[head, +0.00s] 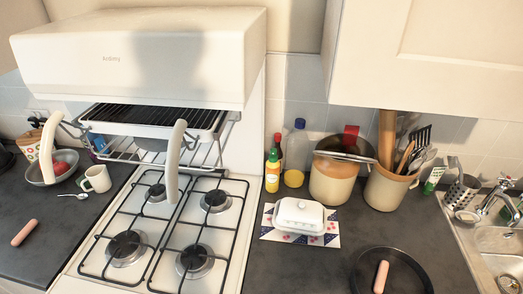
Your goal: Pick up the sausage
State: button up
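Two sausages show in the head view. One pinkish-brown sausage (24,232) lies alone on the dark counter at the far left, tilted, with bare counter around it. Another sausage (381,277) lies in a dark round pan (418,272) on the right counter, near the bottom edge of the picture. The near part of the pan is cut off. My gripper is not in view, so its state and its place relative to either sausage cannot be seen.
A white cooker with gas burners (195,262) stands between the counters, under a grill with a rack and pale curved handles (172,160). A white butter dish (299,214), bottles, crocks and a sink (497,240) are at right. A mug (96,179) and metal bowl (65,163) stand at left.

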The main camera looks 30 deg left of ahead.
aim_at(33, 224)
jog(key=u, duration=2.9)
jog(key=j+u, duration=0.2)
jog(key=i+j+u, duration=0.25)
jog(key=j, duration=0.15)
jog(key=j+u, duration=0.2)
jog(key=i+j+z, duration=0.45)
jog(key=i, duration=0.5)
jog(key=i+j+z, duration=0.45)
jog(key=i+j, duration=0.35)
jog(key=i+l+z, duration=0.15)
jog(key=z, duration=0.35)
jog(key=i+z, duration=0.35)
jog(key=z, duration=0.15)
jog(key=i+j+z, duration=0.1)
jog(key=i+z, duration=0.15)
jog(key=z, duration=0.25)
jog(key=i+j+z, duration=0.2)
jog(key=z, duration=0.3)
